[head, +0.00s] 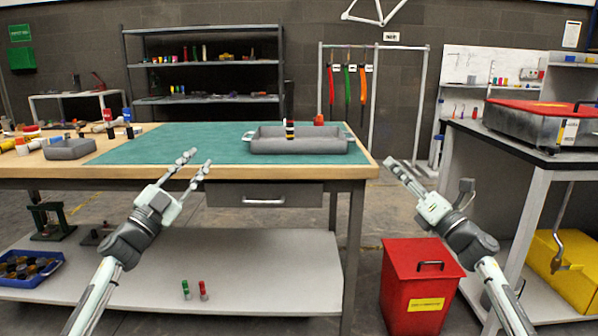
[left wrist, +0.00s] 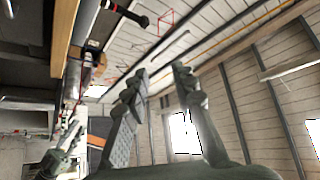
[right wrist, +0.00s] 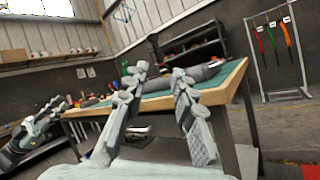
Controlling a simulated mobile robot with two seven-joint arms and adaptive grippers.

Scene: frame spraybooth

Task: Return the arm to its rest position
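My left gripper (head: 193,168) is in front of the workbench's front edge in the head view. Its two fingers are apart with nothing between them. It also shows in the left wrist view (left wrist: 157,82), fingers spread and empty. My right gripper (head: 405,172) is to the right of the bench, over the floor gap above the red bin. Its fingers are spread and empty in the right wrist view (right wrist: 158,85). Both arms reach up and forward from the bottom of the head view, and neither gripper touches anything that I can see.
The workbench (head: 225,173) with a green mat (head: 190,138) carries a grey tray (head: 268,147). A red bin (head: 412,292) stands below my right arm. A side table (head: 533,142) at right bears a metal case with a red lid (head: 545,107). Floor shows between bench and side table.

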